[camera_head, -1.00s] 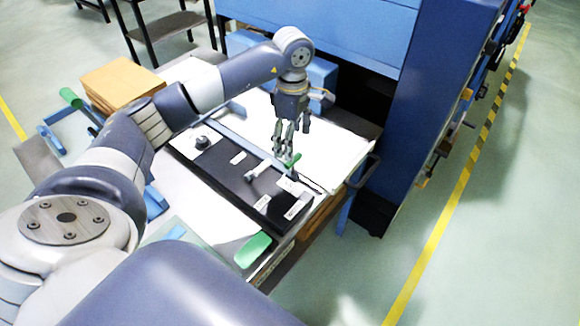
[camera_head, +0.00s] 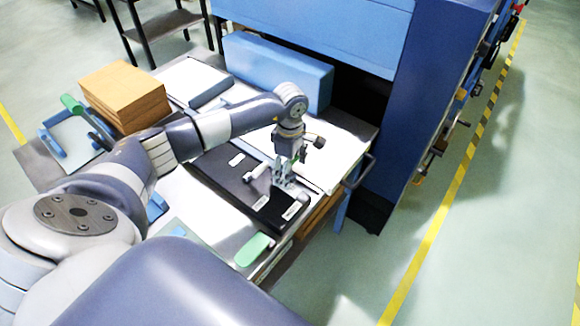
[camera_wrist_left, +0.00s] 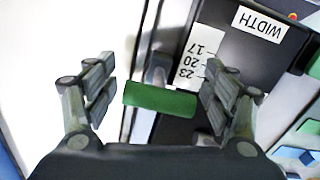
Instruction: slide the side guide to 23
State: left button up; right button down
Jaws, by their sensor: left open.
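The side guide's green handle (camera_wrist_left: 160,98) shows in the left wrist view, on a short grey post beside a white scale strip (camera_wrist_left: 197,60) marked 17, 20 and 23. The strip reads upside down and lies on the black panel (camera_wrist_left: 250,60). Which mark the guide lines up with I cannot tell. My left gripper (camera_wrist_left: 158,95) is open, with one finger on each side of the handle, apart from it. In the head view my left gripper (camera_head: 283,180) is low over the black panel (camera_head: 222,168) and hides the handle. My right gripper is not in view.
A WIDTH label (camera_wrist_left: 260,22) is beside the scale. Another green handle (camera_head: 253,249) is at the table's front edge. A brown stack (camera_head: 125,97) and a blue block (camera_head: 275,70) stand farther back. The blue machine (camera_head: 425,100) rises at the right.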

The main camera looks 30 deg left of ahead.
pick_arm(q)
jog(key=c, duration=1.6)
jog(key=shift+c, duration=0.7)
